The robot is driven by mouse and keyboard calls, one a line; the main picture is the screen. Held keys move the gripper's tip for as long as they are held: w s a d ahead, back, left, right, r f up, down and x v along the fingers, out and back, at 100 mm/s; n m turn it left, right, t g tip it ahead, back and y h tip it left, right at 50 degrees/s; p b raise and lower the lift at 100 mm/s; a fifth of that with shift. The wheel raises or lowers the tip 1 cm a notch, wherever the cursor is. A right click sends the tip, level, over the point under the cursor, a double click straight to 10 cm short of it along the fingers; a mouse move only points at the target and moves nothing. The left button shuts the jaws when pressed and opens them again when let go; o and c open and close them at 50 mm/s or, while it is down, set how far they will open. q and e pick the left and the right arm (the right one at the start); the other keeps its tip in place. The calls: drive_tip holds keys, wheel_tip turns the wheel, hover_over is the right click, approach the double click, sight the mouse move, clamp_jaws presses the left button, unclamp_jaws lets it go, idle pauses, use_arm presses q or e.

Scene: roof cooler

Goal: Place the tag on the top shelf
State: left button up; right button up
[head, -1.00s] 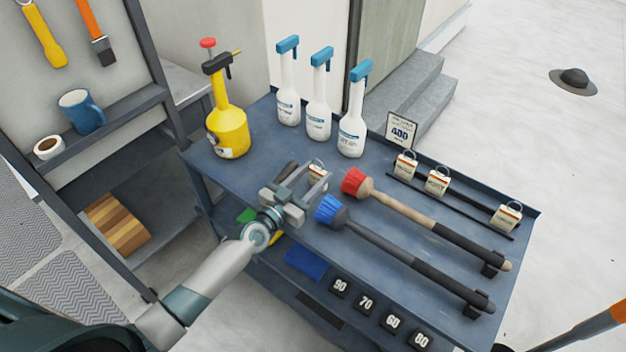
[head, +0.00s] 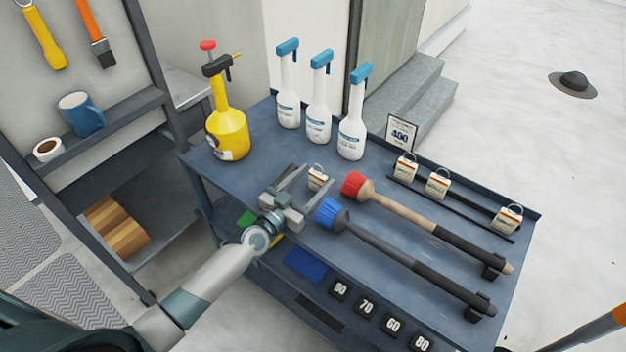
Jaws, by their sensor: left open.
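A small white tag with an orange top edge and a metal ring (head: 317,179) stands on the top shelf of the blue cart (head: 262,150), left of the red brush head. My left gripper (head: 316,176) is open, with its fingertips close around the tag; I cannot tell whether they touch it. Three similar tags stand farther right on the same shelf: one (head: 405,167), a second (head: 438,184) and a third (head: 508,217). My right gripper is not in view.
A red-headed brush (head: 400,212) and a blue-headed brush (head: 390,247) lie right of my gripper. Three white spray bottles (head: 319,115), a yellow pump sprayer (head: 228,130) and a "400" sign (head: 401,133) stand behind. Black numbered blocks (head: 366,306) sit lower down.

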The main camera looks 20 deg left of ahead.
use_arm(q)
drive_tip(key=b+v, duration=0.1)
drive_tip(key=v, duration=1.1)
drive_tip(key=shift+r+b, duration=0.15)
drive_tip(key=shift+b, duration=0.25)
